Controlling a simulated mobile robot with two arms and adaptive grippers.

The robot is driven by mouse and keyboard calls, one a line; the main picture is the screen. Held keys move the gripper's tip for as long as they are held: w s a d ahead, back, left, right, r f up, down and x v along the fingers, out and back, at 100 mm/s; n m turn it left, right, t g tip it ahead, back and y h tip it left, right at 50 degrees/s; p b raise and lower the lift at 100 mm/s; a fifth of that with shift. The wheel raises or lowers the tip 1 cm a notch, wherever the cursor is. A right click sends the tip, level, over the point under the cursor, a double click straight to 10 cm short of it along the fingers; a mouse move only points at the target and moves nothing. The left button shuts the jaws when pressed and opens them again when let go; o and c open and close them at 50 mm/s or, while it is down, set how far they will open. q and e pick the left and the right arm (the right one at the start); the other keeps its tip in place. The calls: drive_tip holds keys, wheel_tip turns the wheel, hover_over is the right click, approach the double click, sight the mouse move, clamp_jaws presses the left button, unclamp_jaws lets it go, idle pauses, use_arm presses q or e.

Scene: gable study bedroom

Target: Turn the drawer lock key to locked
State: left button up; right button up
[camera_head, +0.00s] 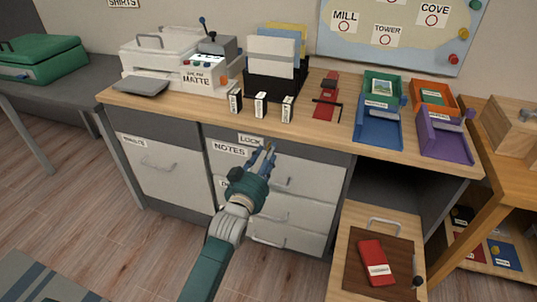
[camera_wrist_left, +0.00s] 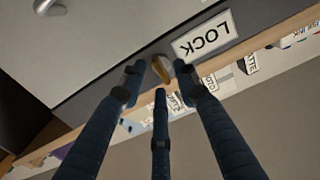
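My left gripper (camera_head: 266,150) is at the front of the desk's drawer unit, just below the LOCK label (camera_head: 250,140). The LOCK label also shows upside down in the left wrist view (camera_wrist_left: 203,34). The small gold drawer lock key (camera_wrist_left: 161,71) sits on the dark strip beside this label. My left gripper's fingers are spread around the key, with visible gaps at the two upper fingertips. The third finger points up at the key from below, and I cannot tell whether it touches. In the head view the gripper hides the key. My right gripper is not in view.
The NOTES drawer (camera_head: 308,178) and other handled drawers lie below the lock. The desk top (camera_head: 330,135) above holds small labelled boxes (camera_head: 260,104), a printer (camera_head: 165,58) and coloured trays (camera_head: 378,128). An open compartment with a pulled-out board (camera_head: 350,275) is at right.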

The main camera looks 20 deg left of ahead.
use_arm(q)
drive_tip(key=shift+w, duration=0.7)
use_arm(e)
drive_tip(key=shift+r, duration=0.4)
use_arm(q)
clamp_jaws()
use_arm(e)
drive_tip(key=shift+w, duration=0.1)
